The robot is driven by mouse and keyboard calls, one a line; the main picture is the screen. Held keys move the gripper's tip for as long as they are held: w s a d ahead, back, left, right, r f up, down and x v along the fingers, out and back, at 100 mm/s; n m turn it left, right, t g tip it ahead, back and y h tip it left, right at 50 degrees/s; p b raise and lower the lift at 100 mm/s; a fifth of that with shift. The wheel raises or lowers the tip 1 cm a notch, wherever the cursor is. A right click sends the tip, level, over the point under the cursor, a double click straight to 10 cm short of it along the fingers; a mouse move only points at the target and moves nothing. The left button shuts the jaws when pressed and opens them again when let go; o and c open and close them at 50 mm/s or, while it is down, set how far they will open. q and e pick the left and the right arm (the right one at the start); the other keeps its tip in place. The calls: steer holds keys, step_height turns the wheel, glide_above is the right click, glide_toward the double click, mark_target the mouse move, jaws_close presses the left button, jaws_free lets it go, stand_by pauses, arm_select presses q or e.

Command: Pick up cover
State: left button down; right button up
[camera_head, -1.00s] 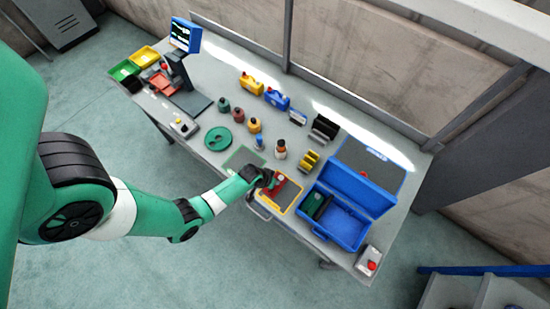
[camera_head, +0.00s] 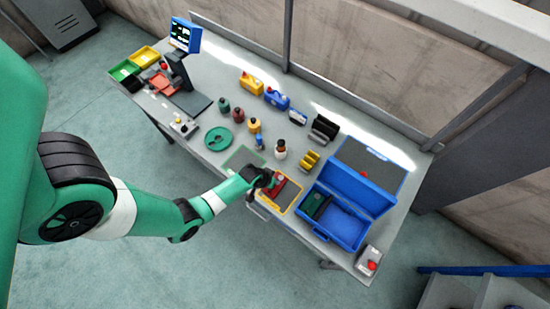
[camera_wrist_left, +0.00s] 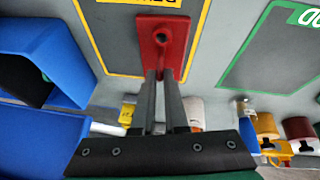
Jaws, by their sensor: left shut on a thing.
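The cover is a red rectangular plate with a round hole and a small raised part. It shows in the head view (camera_head: 283,187) on the yellow-edged mat (camera_head: 291,205) at the table's front edge. In the left wrist view the red cover (camera_wrist_left: 148,48) is at the top centre, in front of the yellow-edged mat (camera_wrist_left: 97,45). My left gripper (camera_head: 271,181) is at the cover. In the left wrist view my left gripper (camera_wrist_left: 163,74) has its two grey fingers close together, shut on the cover's raised part. My right gripper is not in view.
An open blue case (camera_head: 349,228) stands right of the mat, with a grey box with a red button (camera_head: 369,261) beyond it. A green-outlined mat (camera_head: 240,159) lies to the left. Bottles and a yellow part (camera_head: 309,160) stand behind.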

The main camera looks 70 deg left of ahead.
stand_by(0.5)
arm_select(q)
steer(key=shift+s+r+p, duration=0.1)
steer(key=shift+r+p, duration=0.25)
steer(key=shift+r, duration=0.3)
steer(key=r+p, duration=0.1)
steer(key=r, duration=0.1)
steer(key=d+r+p, duration=0.1)
steer(key=r, duration=0.1)
steer(key=shift+s+p, duration=0.2)
steer(key=shift+p, duration=0.15)
steer(key=s+d+r+p, duration=0.5)
steer(key=d+r+p, duration=0.2)
steer(key=d, duration=0.4)
steer(key=shift+s+d+r+p, duration=0.25)
steer(key=shift+s+r+p, duration=0.15)
steer(key=shift+p, duration=0.1)
